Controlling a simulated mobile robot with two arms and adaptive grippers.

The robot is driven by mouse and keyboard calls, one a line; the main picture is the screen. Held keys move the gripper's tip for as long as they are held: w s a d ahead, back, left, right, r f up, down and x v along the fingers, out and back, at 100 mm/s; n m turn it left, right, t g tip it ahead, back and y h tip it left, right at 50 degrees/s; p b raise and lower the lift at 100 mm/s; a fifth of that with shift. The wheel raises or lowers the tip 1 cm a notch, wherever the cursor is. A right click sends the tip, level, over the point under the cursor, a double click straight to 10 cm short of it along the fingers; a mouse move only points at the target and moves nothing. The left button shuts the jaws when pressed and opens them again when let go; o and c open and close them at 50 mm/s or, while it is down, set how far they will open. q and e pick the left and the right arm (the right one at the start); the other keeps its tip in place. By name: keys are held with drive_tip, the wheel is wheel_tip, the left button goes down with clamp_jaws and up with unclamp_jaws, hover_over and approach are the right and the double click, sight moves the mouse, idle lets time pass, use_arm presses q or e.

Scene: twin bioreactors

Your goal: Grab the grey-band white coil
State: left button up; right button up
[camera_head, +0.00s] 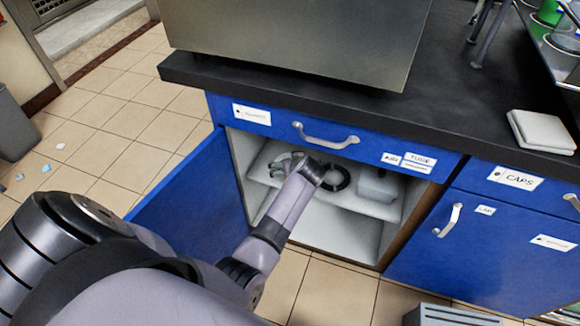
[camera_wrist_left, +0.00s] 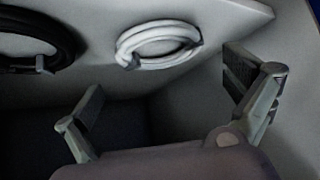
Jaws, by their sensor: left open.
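The white coil (camera_wrist_left: 158,45) lies on the cabinet shelf in the left wrist view, with a grey band around its loop. My left gripper (camera_wrist_left: 165,92) is open and empty, its two fingers spread wide. The coil is ahead of the fingers, between them in the picture, and seems apart from both. In the head view my left arm reaches into the open cabinet, and its wrist and fingers partly hide the coil there. My right gripper is not in view.
A black coil (camera_head: 336,180) lies beside it on the shelf (camera_head: 385,210), also in the left wrist view (camera_wrist_left: 38,42). A pale grey box (camera_head: 378,187) stands farther right. The blue door (camera_head: 190,205) stands open at left. The black counter (camera_head: 280,100) overhangs the cabinet.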

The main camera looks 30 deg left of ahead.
use_arm(q)
drive_tip(key=b+x, duration=0.1)
drive_tip(key=x, duration=0.2)
drive_tip(key=shift+w+a+f+b, duration=0.2)
drive_tip(key=shift+a+f+b, duration=0.15)
drive_tip(key=shift+f, duration=0.05)
drive_tip(key=shift+w+a+f, duration=0.2)
drive_tip(key=shift+w+f, duration=0.05)
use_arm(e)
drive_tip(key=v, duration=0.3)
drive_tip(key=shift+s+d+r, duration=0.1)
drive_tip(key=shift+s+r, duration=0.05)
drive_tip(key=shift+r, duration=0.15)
use_arm(q)
drive_tip(key=shift+c, duration=0.5)
drive_tip(key=c, duration=1)
